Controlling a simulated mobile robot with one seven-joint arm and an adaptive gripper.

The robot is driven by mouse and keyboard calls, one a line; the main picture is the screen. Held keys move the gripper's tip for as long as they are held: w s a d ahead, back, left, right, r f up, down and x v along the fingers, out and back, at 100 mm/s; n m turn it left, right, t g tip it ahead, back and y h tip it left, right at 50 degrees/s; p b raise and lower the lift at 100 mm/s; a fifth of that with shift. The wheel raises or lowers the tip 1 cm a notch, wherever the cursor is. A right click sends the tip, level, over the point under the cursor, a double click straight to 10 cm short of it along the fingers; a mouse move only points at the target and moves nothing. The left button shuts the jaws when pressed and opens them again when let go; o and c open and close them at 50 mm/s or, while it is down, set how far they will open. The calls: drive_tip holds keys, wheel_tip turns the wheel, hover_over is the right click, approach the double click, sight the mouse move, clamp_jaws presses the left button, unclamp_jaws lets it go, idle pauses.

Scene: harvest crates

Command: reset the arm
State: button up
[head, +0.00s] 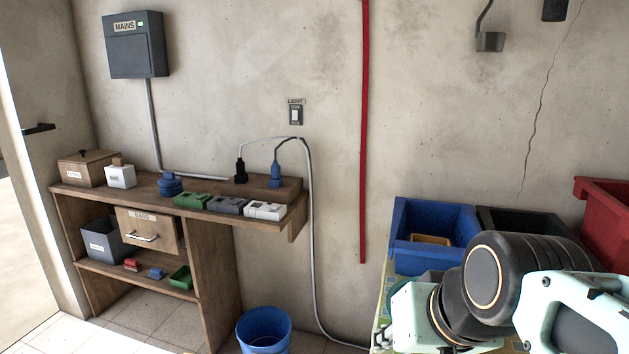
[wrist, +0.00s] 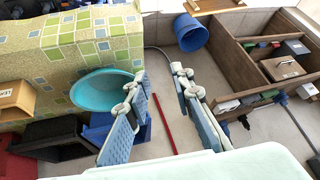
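My gripper (wrist: 160,108) shows in the wrist view with its two blue-padded fingers apart. The gap between them is empty; wall, floor and a red pipe show through it. My arm fills the lower right of the head view, bent in front of the crates, and the gripper's fingers cannot be made out there. In the wrist view a teal bowl (wrist: 102,92) lies just left of the left finger, on or above the tiled table; I cannot tell if they touch.
A blue crate (head: 397,240), a black crate (head: 545,222) and a red crate (head: 608,195) stand behind my arm. A wooden shelf unit (head: 215,270) with plugs and small boxes is at left. A blue bucket (head: 264,322) is on the floor. The tiled table (wrist: 50,65) shows in the wrist view.

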drive_tip(key=s+d+f+h, duration=0.2)
drive_tip(key=s+d, duration=0.1)
drive_tip(key=s, duration=0.2)
wheel_tip(320, 180, up, 13)
drive_tip(key=w+p, duration=0.1)
drive_tip(key=p, duration=1.2)
drive_tip(key=shift+a+r+g+y, duration=0.2)
drive_tip(key=shift+g+y, duration=0.1)
drive_tip(key=shift+g, duration=0.1)
drive_tip(key=shift+d, duration=0.15)
